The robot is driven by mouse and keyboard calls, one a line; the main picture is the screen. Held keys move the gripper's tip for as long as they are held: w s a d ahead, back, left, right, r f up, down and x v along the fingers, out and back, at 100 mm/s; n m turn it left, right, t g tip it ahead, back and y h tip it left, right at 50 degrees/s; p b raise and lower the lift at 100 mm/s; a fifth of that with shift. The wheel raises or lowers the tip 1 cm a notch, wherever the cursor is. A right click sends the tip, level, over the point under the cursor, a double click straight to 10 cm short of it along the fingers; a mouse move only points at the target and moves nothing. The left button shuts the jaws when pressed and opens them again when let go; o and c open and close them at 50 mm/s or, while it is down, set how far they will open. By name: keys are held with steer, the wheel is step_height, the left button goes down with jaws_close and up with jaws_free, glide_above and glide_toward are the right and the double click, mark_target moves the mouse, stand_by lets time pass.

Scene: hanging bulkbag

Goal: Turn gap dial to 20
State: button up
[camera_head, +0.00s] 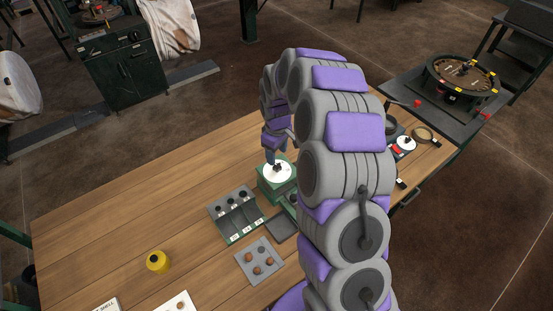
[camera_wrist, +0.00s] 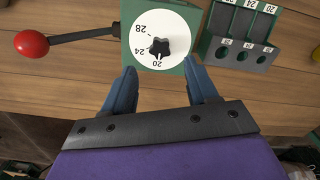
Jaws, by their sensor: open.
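The gap dial (camera_wrist: 173,28) is a white disc on a green box (camera_wrist: 132,12), marked 28, 24 and 20. A black lobed knob (camera_wrist: 159,47) sits at its centre. The 20 is on the side nearest my gripper; a small mark shows between knob and 20, but I cannot tell surely where the knob points. My gripper (camera_wrist: 159,67) is open, its two blue fingers either side of the dial's near edge, with the knob just beyond the fingertips. In the head view the dial (camera_head: 284,174) lies under my gripper (camera_head: 271,158).
A red-ball lever (camera_wrist: 31,43) extends left from the box. A labelled green rack (camera_wrist: 237,52) stands at right.

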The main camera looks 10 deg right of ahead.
mark_target(276, 166)
step_height(276, 166, up, 11)
steer(key=shift+r+p, duration=0.15)
steer(key=shift+p, duration=0.3)
steer(key=s+a+r+m+b, duration=0.1)
steer(key=s+r+m, duration=0.15)
steer(key=s, duration=0.75)
steer(key=s+r+m+b, duration=0.1)
steer(key=s+r, duration=0.3)
steer(key=s, duration=0.6)
steer(key=s+d+f+m+g+b, duration=0.1)
steer(key=s+m, duration=0.3)
steer(key=s, duration=1.6)
steer(key=shift+f+m+g, duration=0.35)
steer(key=shift+f+g, duration=0.05)
steer(key=shift+f, duration=0.2)
